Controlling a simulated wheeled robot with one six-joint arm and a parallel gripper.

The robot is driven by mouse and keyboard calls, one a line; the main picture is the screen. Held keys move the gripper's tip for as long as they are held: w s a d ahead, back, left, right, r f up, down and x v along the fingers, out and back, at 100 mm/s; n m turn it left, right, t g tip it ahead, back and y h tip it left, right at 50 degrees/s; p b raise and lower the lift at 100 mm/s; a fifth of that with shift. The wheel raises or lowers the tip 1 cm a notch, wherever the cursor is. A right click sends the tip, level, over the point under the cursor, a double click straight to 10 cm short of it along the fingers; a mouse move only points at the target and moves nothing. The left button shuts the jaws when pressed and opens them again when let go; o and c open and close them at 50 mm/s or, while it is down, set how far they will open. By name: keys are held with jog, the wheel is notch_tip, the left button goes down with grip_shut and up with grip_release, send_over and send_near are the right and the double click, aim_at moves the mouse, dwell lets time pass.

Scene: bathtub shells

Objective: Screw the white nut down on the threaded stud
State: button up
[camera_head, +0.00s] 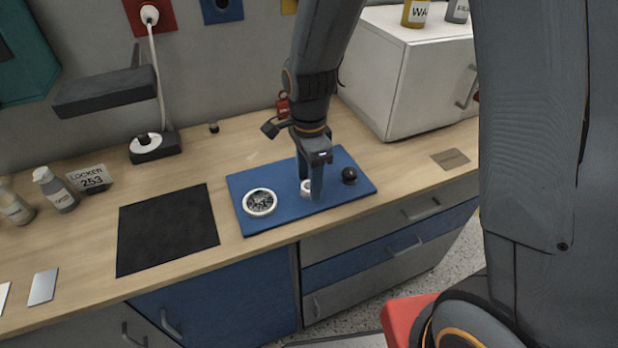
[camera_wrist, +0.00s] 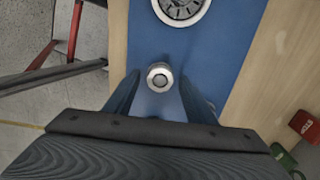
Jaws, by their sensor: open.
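The white nut (camera_head: 305,187) is on the blue mat (camera_head: 240,188), partly hidden by my gripper in the head view. In the wrist view the nut (camera_wrist: 160,70) is a pale ring around a grey round centre, which looks like the end of the threaded stud (camera_wrist: 160,79). How far down the stud the nut sits cannot be told. My gripper (camera_head: 314,192) points down at the nut. In the wrist view my gripper (camera_wrist: 160,95) is open, with one finger on each side near the nut and a gap showing.
A white-rimmed round dish (camera_head: 260,202) with dark contents lies left of the nut, and a black knob (camera_head: 349,175) stands right of it. A black square mat (camera_head: 167,228) lies further left. A white cabinet (camera_head: 415,75) stands behind right. The mat's front edge is near the counter edge.

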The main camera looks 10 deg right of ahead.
jog(key=c, duration=1.2)
jog(key=m+p, duration=0.3)
jog(key=m, duration=0.3)
jog(key=shift+r+m, duration=0.1)
jog(key=shift+m, duration=0.2)
jog(key=m+p, duration=0.3)
jog(key=m, duration=0.3)
jog(key=shift+m, duration=0.3)
jog(key=o, duration=1.2)
jog(key=shift+c, duration=0.3)
jog(key=shift+c, duration=0.6)
